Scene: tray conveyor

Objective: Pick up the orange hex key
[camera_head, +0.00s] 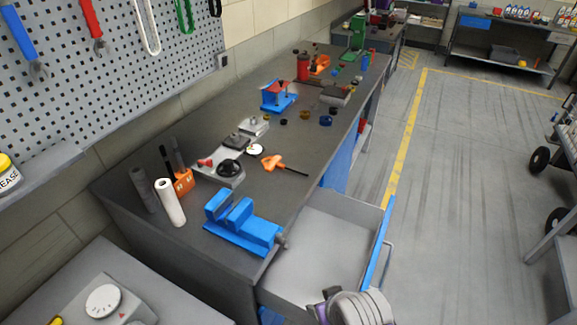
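An orange-handled tool with a thin dark shaft, which looks like the orange hex key (272,162), lies on the dark workbench (225,218). Its handle is to the left and its shaft points right, towards the bench's front edge. It lies apart from the things around it. Neither of my grippers can be made out. Only a rounded grey and purple part of my own body shows at the bottom edge, in front of the open drawer.
A blue vise (240,228) stands nearer than the tool. A grey device with a black knob (229,167) is to its left. An open, apparently empty drawer (325,240) juts out below the bench. Several small items crowd the bench farther back.

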